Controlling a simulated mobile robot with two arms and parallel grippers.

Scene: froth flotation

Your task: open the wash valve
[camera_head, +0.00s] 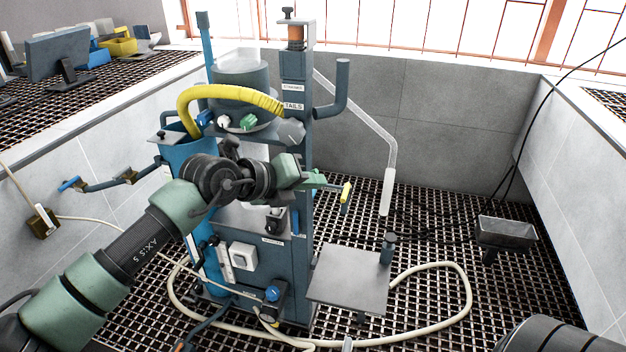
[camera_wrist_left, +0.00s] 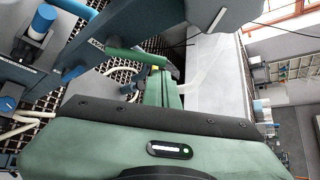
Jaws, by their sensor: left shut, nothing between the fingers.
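My left gripper (camera_head: 312,181) is shut and empty in front of the blue flotation column (camera_head: 291,90). Its closed fingers (camera_wrist_left: 165,92) also show in the left wrist view. A bright green bar-shaped handle (camera_wrist_left: 137,57) lies just beyond the fingers there; I cannot tell whether they touch it. In the head view a yellow-tipped handle (camera_head: 346,192) hangs just right of the gripper. Blue (camera_head: 205,118), white (camera_head: 223,122) and green (camera_head: 248,121) knobs sit on the upper tank. My right gripper is not in view.
A yellow hose (camera_head: 225,92) arches over the tank. A flat grey plate (camera_head: 347,278) stands front right, with a pale hose (camera_head: 465,300) looping on the grating. A clear tube (camera_head: 388,190) hangs at the right. A metal tray (camera_head: 507,233) stands farther right.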

